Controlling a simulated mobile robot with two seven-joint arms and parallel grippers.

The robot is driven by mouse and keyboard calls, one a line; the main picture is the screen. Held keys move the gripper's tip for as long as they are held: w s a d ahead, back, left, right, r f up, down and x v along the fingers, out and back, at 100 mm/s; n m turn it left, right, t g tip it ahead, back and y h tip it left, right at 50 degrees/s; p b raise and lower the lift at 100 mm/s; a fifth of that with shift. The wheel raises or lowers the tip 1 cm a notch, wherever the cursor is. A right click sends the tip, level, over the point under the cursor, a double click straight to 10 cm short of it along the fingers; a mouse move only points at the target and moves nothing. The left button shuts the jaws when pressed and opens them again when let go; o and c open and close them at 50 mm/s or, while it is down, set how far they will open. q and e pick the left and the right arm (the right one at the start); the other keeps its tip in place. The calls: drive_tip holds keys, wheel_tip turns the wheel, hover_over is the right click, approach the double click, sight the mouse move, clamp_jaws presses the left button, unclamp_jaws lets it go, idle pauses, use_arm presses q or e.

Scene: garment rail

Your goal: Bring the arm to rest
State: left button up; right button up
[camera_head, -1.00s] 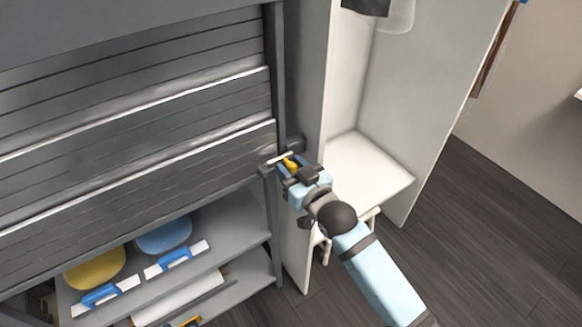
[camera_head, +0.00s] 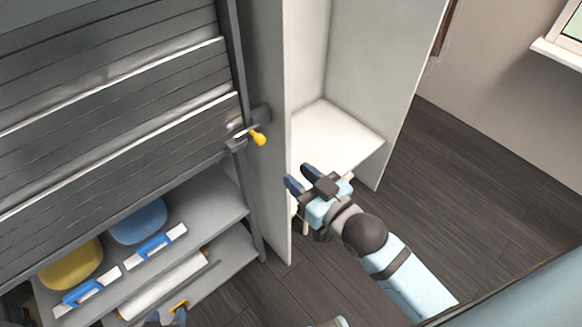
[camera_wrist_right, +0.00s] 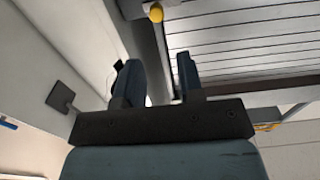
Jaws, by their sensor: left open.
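My right gripper (camera_head: 300,178) is open and empty, in front of the white cabinet's side panel and to the lower right of the yellow-knobbed handle (camera_head: 258,138). In the right wrist view its two dark fingers (camera_wrist_right: 158,80) stand apart with nothing between them, and the yellow knob (camera_wrist_right: 156,13) shows beyond them.
A grey slatted shutter (camera_head: 120,120) covers the rack above open shelves. The shelves hold a yellow pad (camera_head: 70,264), a blue pad (camera_head: 138,222) and blue-and-white items (camera_head: 155,247). An open white cabinet (camera_head: 335,135) stands right of it. Dark floor (camera_head: 470,190) is free at the right.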

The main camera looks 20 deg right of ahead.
drive_tip(key=s+d+f+m+g+h, duration=0.1)
drive_tip(key=s+f+g+h, duration=0.15)
drive_tip(key=s+f, duration=0.6)
drive_tip(key=s+d+f+g+h, duration=0.1)
drive_tip(key=s+f+g, duration=0.25)
drive_tip(key=f, duration=1.05)
use_arm(q)
wheel_tip(320, 180, up, 12)
drive_tip(key=a+p, duration=0.1)
drive_tip(key=p, duration=1.2)
drive_tip(key=shift+s+f+p, duration=0.15)
drive_tip(key=shift+s+p, duration=0.1)
drive_tip(key=shift+p, duration=0.1)
use_arm(e)
wheel_tip(320, 180, up, 13)
drive_tip(key=d, duration=0.1)
drive_tip(key=shift+w+f, duration=0.15)
drive_tip(key=shift+w, duration=0.25)
use_arm(q)
drive_tip(key=shift+d+r, duration=0.15)
drive_tip(key=shift+r, duration=0.05)
use_arm(e)
drive_tip(key=shift+d+y, duration=0.1)
drive_tip(key=shift+y, duration=0.15)
use_arm(q)
drive_tip(key=shift+c, duration=1)
use_arm(e)
drive_tip(key=shift+d, duration=0.1)
